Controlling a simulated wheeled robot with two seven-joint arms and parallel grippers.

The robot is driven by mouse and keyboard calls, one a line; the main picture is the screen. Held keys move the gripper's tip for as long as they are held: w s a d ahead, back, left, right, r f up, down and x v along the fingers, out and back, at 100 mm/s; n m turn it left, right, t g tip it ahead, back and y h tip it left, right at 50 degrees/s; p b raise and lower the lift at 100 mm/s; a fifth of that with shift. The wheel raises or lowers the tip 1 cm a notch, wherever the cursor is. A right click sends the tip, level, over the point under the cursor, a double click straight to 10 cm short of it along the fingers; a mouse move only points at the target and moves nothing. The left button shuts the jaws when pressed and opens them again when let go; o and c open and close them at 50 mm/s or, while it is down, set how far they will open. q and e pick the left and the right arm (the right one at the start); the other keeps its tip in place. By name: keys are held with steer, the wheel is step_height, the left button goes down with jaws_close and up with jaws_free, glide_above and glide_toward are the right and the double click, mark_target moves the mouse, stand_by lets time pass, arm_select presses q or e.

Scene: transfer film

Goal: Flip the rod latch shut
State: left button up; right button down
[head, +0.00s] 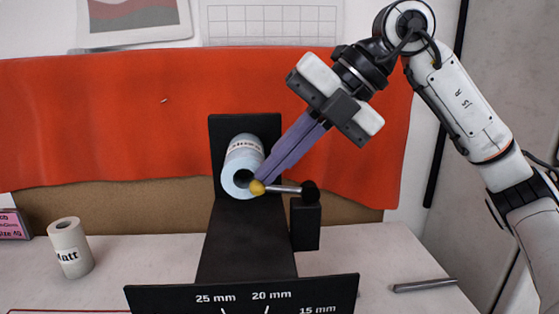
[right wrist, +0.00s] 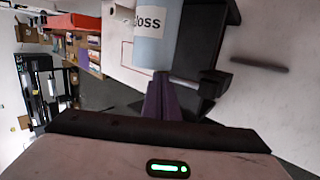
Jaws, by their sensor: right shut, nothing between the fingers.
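The rod latch (head: 287,189) is a short metal rod with a yellow knob (head: 257,187) at its left end and a black ball pivot at its right end, on a black post (head: 305,222). It lies about level, with the knob in front of the lower right of the pale blue roll's (head: 243,160) end. My right gripper (head: 265,178) has long purple fingers, shut and empty, slanting down from the upper right. Its tips are close to the knob and rod; I cannot tell if they touch. In the right wrist view the fingers (right wrist: 161,100) cover part of the rod. My left gripper is out of view.
The blue roll lies on a black stand (head: 245,240) with a back plate and a front scale plate (head: 150,298). A white roll labelled Matt (head: 70,248) stands at left. A grey bar (head: 424,285) lies at right. An orange sheet (head: 110,120) hangs behind.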

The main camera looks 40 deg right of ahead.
steer(key=a+r+p+v, duration=0.1)
steer(key=p+v, duration=0.2)
steer(key=v, duration=1.1)
steer(key=shift+w, duration=0.4)
